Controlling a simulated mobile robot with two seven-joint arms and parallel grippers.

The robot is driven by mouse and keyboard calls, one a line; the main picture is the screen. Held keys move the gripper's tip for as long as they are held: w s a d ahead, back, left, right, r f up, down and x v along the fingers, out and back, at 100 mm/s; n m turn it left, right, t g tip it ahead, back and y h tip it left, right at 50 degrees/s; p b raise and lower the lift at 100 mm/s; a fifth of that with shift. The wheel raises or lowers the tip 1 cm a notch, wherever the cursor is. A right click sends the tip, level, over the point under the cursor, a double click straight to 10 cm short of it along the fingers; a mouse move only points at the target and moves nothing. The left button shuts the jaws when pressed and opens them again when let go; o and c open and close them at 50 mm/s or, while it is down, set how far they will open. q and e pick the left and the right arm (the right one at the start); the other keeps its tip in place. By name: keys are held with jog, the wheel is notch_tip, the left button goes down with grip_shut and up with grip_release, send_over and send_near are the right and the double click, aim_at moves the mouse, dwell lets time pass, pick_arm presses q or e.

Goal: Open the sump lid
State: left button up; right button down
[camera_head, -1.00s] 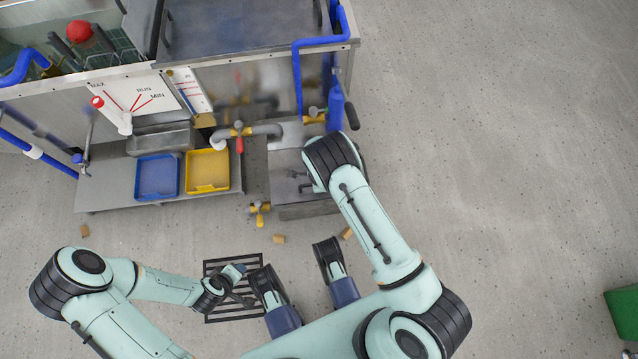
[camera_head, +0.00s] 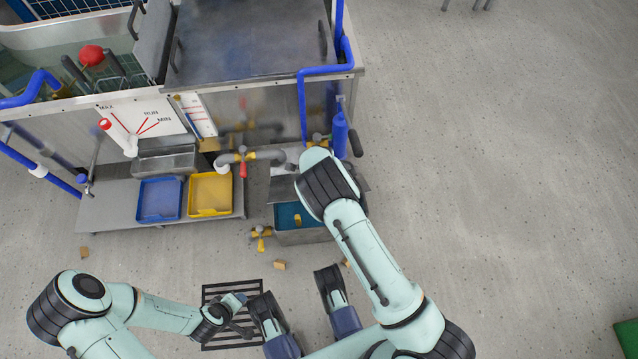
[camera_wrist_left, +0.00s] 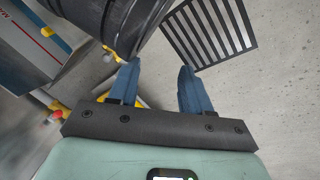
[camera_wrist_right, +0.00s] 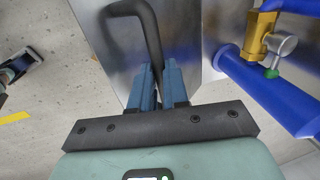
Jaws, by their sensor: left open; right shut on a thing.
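The sump (camera_head: 302,238) is a metal box on the floor, with blue-green liquid and a small yellow thing showing inside. Its grey lid (camera_head: 284,188) is raised and tilted at the back, partly hidden by my right arm. In the right wrist view the lid (camera_wrist_right: 190,35) is a metal plate with a black bar handle (camera_wrist_right: 149,25). My right gripper (camera_wrist_right: 160,75) is shut on this handle; my arm hides it in the head view. My left gripper (camera_head: 241,298) is open and empty over a floor grate, away from the sump; it also shows in the left wrist view (camera_wrist_left: 157,75).
A pipe with a red-handled valve (camera_head: 242,158) and a blue pipe (camera_head: 302,105) stand behind the sump. Blue (camera_head: 160,200) and yellow (camera_head: 211,195) trays sit on a shelf to the left. A black grate (camera_head: 228,336) lies in front.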

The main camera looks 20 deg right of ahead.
pick_arm(q)
jog(key=c, duration=0.6)
jog(key=w+d+n+t, duration=0.1)
jog(key=w+d+n, duration=0.1)
jog(key=w+d, duration=0.1)
jog(key=w+d+n+t, duration=0.1)
jog(key=w+d+n, duration=0.2)
jog(key=shift+d+f+h, duration=0.1)
jog(key=shift+h, duration=0.2)
grip_shut()
jog(key=w+d+r+n+t, duration=0.2)
jog(key=w+d+r+n, duration=0.15)
jog(key=d+n, duration=0.45)
jog(key=w+d+r+n+t+h, duration=0.1)
jog(key=w+d+r+n+t, duration=0.2)
jog(key=d+n, duration=0.45)
jog(key=w+d+r+n+t, duration=0.15)
jog(key=w+d+n, duration=0.25)
jog(key=d+n, duration=0.4)
jog(key=shift+m+t, duration=0.35)
jog(key=shift+m, duration=0.1)
jog(key=x, duration=0.9)
jog(key=shift+d+f, duration=0.25)
